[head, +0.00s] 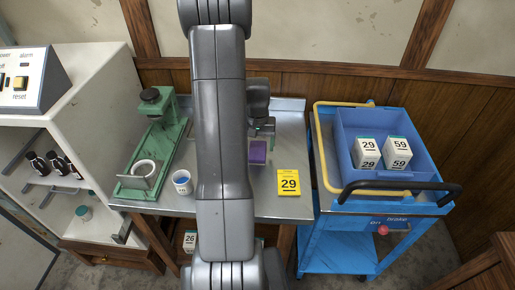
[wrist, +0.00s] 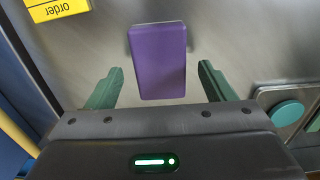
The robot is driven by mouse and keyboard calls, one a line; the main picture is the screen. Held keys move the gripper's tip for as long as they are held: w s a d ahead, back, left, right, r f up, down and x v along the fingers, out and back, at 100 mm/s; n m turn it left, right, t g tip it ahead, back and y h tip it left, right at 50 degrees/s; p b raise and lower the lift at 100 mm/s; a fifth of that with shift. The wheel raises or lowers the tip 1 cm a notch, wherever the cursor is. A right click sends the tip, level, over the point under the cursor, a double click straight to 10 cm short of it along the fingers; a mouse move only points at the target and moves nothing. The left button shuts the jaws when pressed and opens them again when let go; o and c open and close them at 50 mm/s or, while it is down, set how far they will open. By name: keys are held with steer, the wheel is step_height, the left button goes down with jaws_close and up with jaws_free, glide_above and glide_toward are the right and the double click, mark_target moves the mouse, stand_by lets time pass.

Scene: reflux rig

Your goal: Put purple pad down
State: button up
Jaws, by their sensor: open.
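The purple pad (head: 258,152) lies on the steel bench (head: 268,205), right of my arm in the head view. In the wrist view the purple pad (wrist: 157,60) is a flat block that lies between and beyond my green fingertips. My gripper (wrist: 157,82) is open, with a gap on each side between finger and pad. In the head view my gripper (head: 264,130) is just above the pad's far end and partly hidden by my arm.
A yellow card marked 29 (head: 289,182) lies on the bench near the pad. A green stand (head: 155,150) and a white cup (head: 182,182) are to the left. A blue cart (head: 345,240) with a blue bin (head: 385,120) holding two white boxes stands to the right.

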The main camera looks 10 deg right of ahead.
mark_target(257, 149)
step_height(257, 149, up, 10)
steer(key=shift+f, duration=0.15)
stand_by(0.3)
step_height(257, 149, down, 12)
steer(key=shift+f, duration=0.25)
steer(key=shift+r, duration=1.9)
